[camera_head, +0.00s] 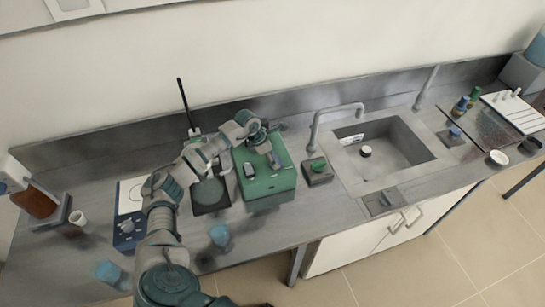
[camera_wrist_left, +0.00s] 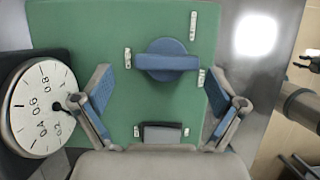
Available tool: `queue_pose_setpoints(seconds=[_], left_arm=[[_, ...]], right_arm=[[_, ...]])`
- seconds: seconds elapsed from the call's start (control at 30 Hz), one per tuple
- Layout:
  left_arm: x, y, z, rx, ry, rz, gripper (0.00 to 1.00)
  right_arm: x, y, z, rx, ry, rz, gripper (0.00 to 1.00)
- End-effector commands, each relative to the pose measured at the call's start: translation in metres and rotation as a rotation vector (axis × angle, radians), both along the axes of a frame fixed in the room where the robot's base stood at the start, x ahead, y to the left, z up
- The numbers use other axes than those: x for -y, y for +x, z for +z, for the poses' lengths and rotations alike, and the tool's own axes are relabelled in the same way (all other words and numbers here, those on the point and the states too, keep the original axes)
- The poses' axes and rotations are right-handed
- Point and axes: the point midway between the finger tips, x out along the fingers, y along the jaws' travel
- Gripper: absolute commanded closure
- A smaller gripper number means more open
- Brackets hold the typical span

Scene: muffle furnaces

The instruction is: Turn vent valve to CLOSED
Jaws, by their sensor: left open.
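The vent valve appears to be the round blue knob with a straight bar handle (camera_wrist_left: 166,62), on a green panel (camera_wrist_left: 90,30). In the left wrist view its bar lies across the picture, left to right. Small white labels sit around it, too small to read. The green box (camera_head: 268,183) stands on the bench in the head view. My left gripper (camera_wrist_left: 160,103) is open and empty. Its fingers are spread on either side, below the knob in the picture and apart from it. In the head view my left gripper (camera_head: 258,131) is over the back of the box.
A round white gauge (camera_wrist_left: 40,105) is left of the panel. A smaller blue-grey part (camera_wrist_left: 162,134) sits on the panel between the fingers. A sink (camera_head: 385,147) with a faucet (camera_head: 315,135) is right of the box. A blue-and-white device (camera_head: 129,205) stands left.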

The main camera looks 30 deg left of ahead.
Motion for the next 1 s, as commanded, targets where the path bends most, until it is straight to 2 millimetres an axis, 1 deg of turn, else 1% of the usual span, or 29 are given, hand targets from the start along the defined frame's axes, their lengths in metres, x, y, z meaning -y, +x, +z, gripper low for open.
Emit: queue_pose_setpoints(seconds=[0.17,0.4,0.43,0.47,0.5,0.57,0.6,0.63,0.67,1.0], left_arm=[[0.006,0.004,-0.009,0.0,0.003,-0.001,0.04],[0.002,0.003,-0.011,0.0,-0.001,-0.001,0.04],[0.001,0.003,-0.011,0.0,-0.002,-0.001,0.09],[0.001,0.003,-0.011,0.0,-0.002,-0.001,0.17],[0.001,0.003,-0.011,0.0,-0.002,-0.001,0.27],[0.001,0.003,-0.012,0.0,-0.002,-0.001,0.42],[0.001,0.003,-0.012,-0.001,-0.003,-0.001,0.52],[0.001,0.003,-0.012,-0.002,-0.002,-0.001,0.59],[0.001,0.003,-0.012,-0.002,-0.002,-0.001,0.64],[-0.001,0.003,-0.014,-0.007,0.004,0.018,0.64]], right_arm=[[-0.001,0.0,0.001,0.0,0.002,-0.001,0.6],[0.002,0.0,0.001,0.0,-0.003,0.001,0.6],[0.004,0.0,0.001,0.0,-0.004,0.002,0.6],[0.004,0.0,0.001,0.0,-0.005,0.002,0.6],[0.006,0.0,0.001,0.0,-0.006,0.002,0.6],[0.007,0.0,0.001,0.0,-0.008,0.002,0.6],[0.008,0.0,0.001,0.0,-0.009,0.003,0.6],[0.008,0.0,0.001,0.0,-0.009,0.003,0.6],[0.008,0.0,0.001,0.0,-0.009,0.003,0.6],[-0.001,-0.001,0.001,0.0,0.002,0.0,0.6]])
